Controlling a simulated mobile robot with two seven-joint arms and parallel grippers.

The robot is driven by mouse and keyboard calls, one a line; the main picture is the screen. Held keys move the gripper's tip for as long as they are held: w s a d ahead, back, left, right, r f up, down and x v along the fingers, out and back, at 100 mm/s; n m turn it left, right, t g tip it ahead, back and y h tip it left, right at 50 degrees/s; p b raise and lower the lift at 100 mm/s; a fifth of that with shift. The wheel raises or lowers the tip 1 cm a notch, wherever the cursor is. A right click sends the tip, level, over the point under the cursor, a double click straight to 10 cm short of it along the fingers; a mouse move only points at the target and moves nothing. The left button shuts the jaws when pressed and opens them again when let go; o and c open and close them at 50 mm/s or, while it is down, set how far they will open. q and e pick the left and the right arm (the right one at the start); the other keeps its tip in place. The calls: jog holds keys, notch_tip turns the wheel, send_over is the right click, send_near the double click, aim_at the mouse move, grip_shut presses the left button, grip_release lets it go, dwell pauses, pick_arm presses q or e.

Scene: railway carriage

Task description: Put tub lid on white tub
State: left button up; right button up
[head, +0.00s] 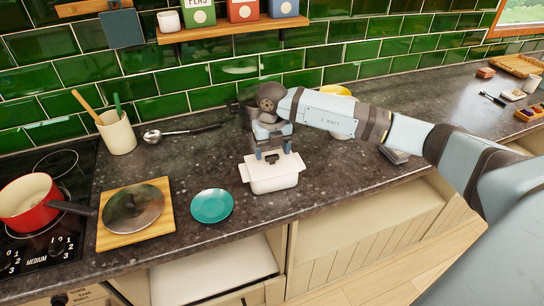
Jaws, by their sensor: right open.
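The white tub (273,183) stands upright on the dark counter near its front edge. Its top shows as a pale, flat-looking surface with small tabs at the left and right ends. I cannot tell whether that surface is the tub lid seated on it, as my gripper partly covers it. My right gripper (273,155) points down just above the middle of the tub's top. Its two fingers are apart, with nothing clearly held between them. My left gripper is not in view.
A teal round dish (211,206) lies left of the tub. Further left are a wooden board (165,200) with a glass pan lid (131,209) and a red pan (30,200) on the hob.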

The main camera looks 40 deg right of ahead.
notch_tip(320, 180, up, 11)
jog(key=b, duration=0.1)
jog(key=shift+a, duration=0.1)
dwell(0.8)
